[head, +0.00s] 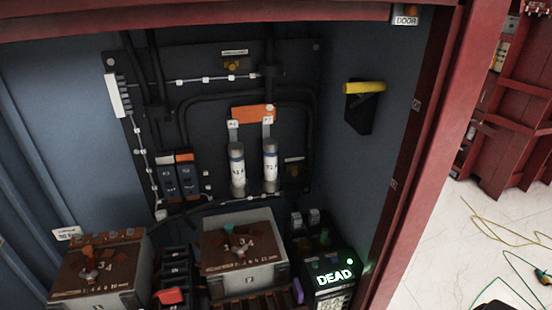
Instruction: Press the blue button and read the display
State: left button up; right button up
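A small black device (328,290) stands at the lower right inside the cabinet. Its lit display (333,277) reads "DEAD" in pale green-white letters, and a green light (350,262) glows above the word. The bottom of the device runs out of the frame. I cannot make out a blue button; a small purple-blue part (298,291) shows at the device's left edge, but I cannot tell what it is. Neither of my grippers can be seen.
Two boxes with brown tops, one left (98,266) and one middle (243,252), flank a red-handled part (170,296). Two white cylinders (237,168) hang on the back panel. A yellow handle (364,87) juts from the right wall. The red frame (425,150) borders the opening.

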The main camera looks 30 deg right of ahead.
aim_at(334, 260)
jog(key=z, duration=1.4)
